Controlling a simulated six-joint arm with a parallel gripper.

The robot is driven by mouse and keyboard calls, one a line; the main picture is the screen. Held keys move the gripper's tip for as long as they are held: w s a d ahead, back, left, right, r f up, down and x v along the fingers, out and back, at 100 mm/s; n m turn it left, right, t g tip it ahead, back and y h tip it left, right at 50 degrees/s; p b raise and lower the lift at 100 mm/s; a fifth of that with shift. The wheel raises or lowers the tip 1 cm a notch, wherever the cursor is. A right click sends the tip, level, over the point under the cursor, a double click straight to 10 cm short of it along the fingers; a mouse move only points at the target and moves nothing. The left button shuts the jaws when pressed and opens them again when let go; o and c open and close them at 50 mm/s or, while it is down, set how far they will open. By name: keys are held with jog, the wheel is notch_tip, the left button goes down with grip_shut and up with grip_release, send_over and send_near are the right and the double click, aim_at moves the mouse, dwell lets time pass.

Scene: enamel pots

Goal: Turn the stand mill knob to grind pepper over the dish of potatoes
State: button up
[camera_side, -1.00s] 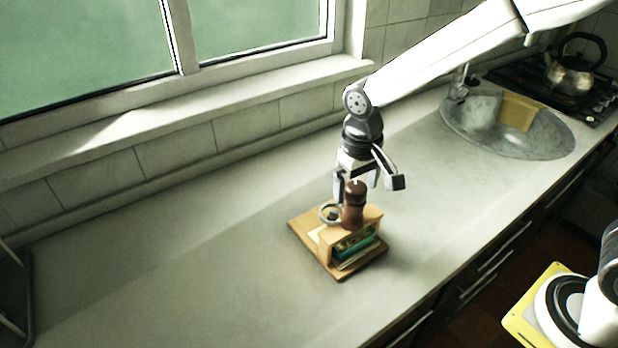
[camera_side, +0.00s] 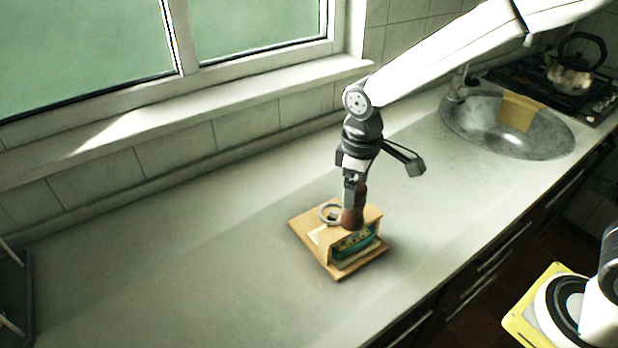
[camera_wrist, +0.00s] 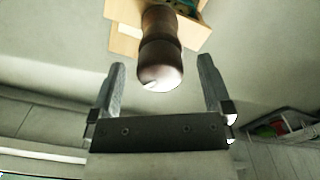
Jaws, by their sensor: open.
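The dark brown pepper mill (camera_side: 352,217) stands upright in a wooden stand (camera_side: 327,237) on the counter. Its rounded knob end (camera_wrist: 160,73) shows between my fingers in the wrist view. The green dish (camera_side: 353,242) sits under the stand's top; its contents are too small to make out clearly. My gripper (camera_side: 357,188) points down at the top of the mill and is open. In the wrist view the fingers (camera_wrist: 160,64) lie either side of the knob with gaps. In the side view a finger hides part of the mill's top.
A ring (camera_side: 328,212) sits on the stand beside the mill. A wooden base board (camera_side: 303,224) lies under the stand. A sink (camera_side: 485,135) and a kettle (camera_side: 572,78) are farther right.

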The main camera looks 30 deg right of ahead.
jog(key=shift+n, duration=0.3)
jog(key=n, duration=0.9)
jog(key=shift+n, duration=0.4)
jog(key=c, duration=1.2)
jog(key=shift+m, duration=0.3)
